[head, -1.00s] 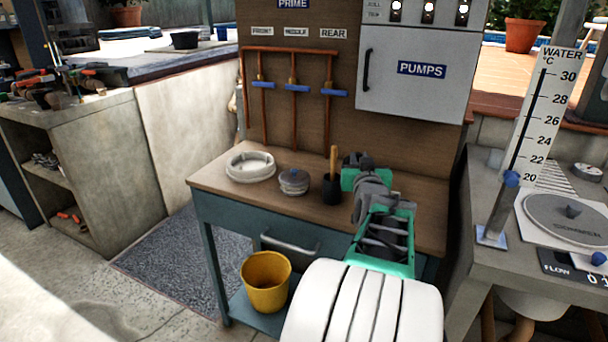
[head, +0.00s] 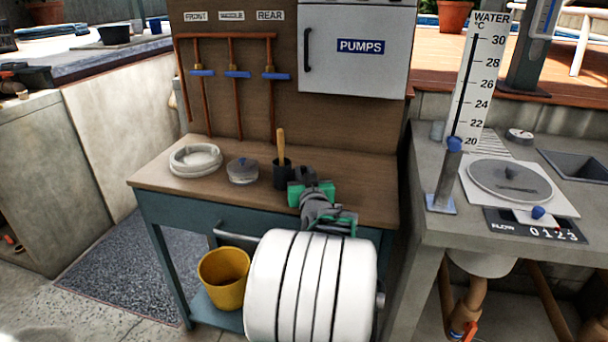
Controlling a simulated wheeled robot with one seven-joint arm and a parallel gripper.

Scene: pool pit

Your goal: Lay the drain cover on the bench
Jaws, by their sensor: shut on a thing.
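The bench (head: 240,196) is a teal table with a brown wooden top. My gripper (head: 303,177) is over the right part of its top, seen from behind past my green and grey wrist. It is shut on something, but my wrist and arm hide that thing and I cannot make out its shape. I cannot single out a drain cover in view. A white round ring (head: 194,160) lies at the left of the bench top. A grey round lidded piece with a blue knob (head: 243,171) sits right of it.
A black cup with a wooden handle (head: 282,172) stands just left of my gripper. The pumps cabinet (head: 352,52) and copper pipes (head: 232,85) are behind. A yellow bucket (head: 223,278) is on the lower shelf. A stone counter (head: 425,225) stands to the right. The bench front is clear.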

